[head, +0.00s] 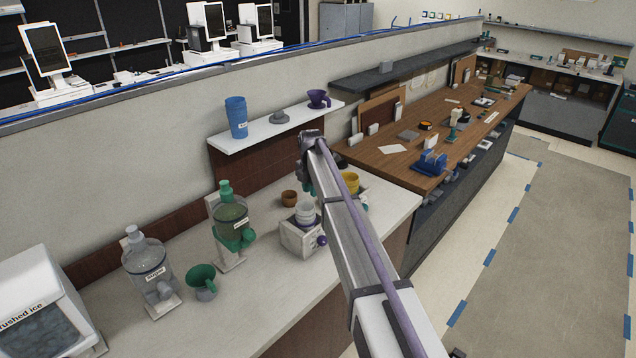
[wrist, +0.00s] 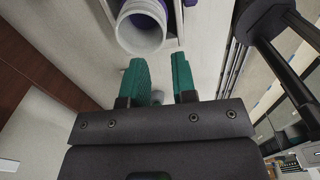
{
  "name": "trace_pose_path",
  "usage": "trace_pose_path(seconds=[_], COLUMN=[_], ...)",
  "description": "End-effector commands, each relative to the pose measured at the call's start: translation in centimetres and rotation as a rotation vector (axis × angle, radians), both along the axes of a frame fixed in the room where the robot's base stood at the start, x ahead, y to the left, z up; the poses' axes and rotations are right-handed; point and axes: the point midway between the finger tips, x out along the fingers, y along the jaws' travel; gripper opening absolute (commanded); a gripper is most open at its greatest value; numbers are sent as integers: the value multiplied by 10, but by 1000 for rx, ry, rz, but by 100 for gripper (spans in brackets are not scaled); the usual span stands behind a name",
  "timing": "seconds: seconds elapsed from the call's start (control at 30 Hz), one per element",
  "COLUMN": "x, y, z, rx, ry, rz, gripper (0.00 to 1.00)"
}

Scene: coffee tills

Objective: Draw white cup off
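A white cup (head: 305,210), which looks like a small stack, sits on top of a white dispenser box (head: 297,239) with a purple knob on the counter. In the wrist view a white round cup (wrist: 142,30) shows just beyond my fingertips, its open rim towards the camera. My gripper (wrist: 158,72) has two green fingers spread apart, with nothing held between them. In the head view my gripper (head: 308,187) is largely hidden by my arm, above and behind the white cup.
A brown cup (head: 289,198) and yellow cup (head: 351,182) stand nearby. Green (head: 231,219) and clear (head: 149,265) dispensers and a green funnel cup (head: 202,280) stand left. A wall shelf (head: 270,129) holds blue cups (head: 237,115) and a purple dripper (head: 318,98).

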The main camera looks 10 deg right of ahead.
Motion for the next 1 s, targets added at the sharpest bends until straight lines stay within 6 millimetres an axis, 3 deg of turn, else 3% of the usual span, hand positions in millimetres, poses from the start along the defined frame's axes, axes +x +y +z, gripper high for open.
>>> trace_pose_path(seconds=[0.17,0.37,0.83,1.0], x=[0,-1,-1,-1], y=[0,0,0,0], z=[-1,-16,-87,-78], rx=[0,0,1,1], ry=[0,0,1,1], rz=[28,26,25,24], gripper=[26,26,26,11])
